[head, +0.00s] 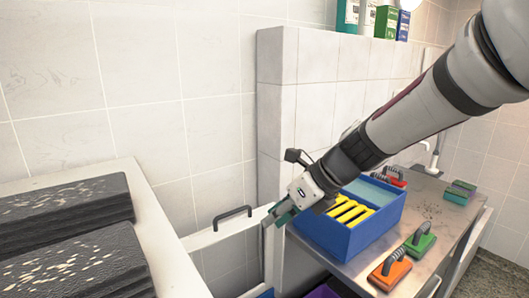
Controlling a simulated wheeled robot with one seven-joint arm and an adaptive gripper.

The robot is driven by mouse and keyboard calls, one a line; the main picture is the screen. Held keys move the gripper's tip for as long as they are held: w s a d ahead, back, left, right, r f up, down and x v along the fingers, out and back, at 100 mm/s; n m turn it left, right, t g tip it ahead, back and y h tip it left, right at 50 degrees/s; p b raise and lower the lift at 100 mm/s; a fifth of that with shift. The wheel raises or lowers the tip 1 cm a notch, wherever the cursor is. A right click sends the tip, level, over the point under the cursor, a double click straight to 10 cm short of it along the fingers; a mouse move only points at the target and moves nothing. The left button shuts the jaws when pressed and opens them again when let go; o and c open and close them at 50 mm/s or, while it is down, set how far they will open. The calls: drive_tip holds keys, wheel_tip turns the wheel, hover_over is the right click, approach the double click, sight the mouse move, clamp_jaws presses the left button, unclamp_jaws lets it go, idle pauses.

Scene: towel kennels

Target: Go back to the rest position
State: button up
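My gripper (280,216) is at the end of my arm, which reaches in from the upper right. It points down and to the left, at the left side of the blue bin (350,240) in the picture. Teal and grey finger parts show, but the gap between them is too small to read. I see nothing clearly held. Whether the gripper touches the bin or the white panel behind it cannot be told. The blue bin holds yellow slatted pieces and a light teal item, partly hidden by my arm.
The metal counter (449,222) carries an orange brush (388,272), a green brush (419,242), red-handled brushes (391,177) and sponges (459,192). Dark speckled folded towels (70,265) lie on the white surface at left. A tiled partition (310,85) stands behind; bottles and boxes (384,21) sit on top.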

drive_tip(key=s+d+r+n+h, duration=0.1)
drive_tip(key=s+d+n+h, duration=0.2)
drive_tip(key=s+d+n, duration=0.5)
drive_tip(key=s+d+r+n+t+h, duration=0.1)
drive_tip(key=s+d+n+h, duration=0.3)
drive_tip(key=s+d+n, duration=0.5)
drive_tip(key=shift+s+r+n, duration=0.65)
drive_tip(key=shift+s+n, duration=2.85)
drive_tip(key=shift+n, duration=1.3)
drive_tip(key=shift+a, duration=0.1)
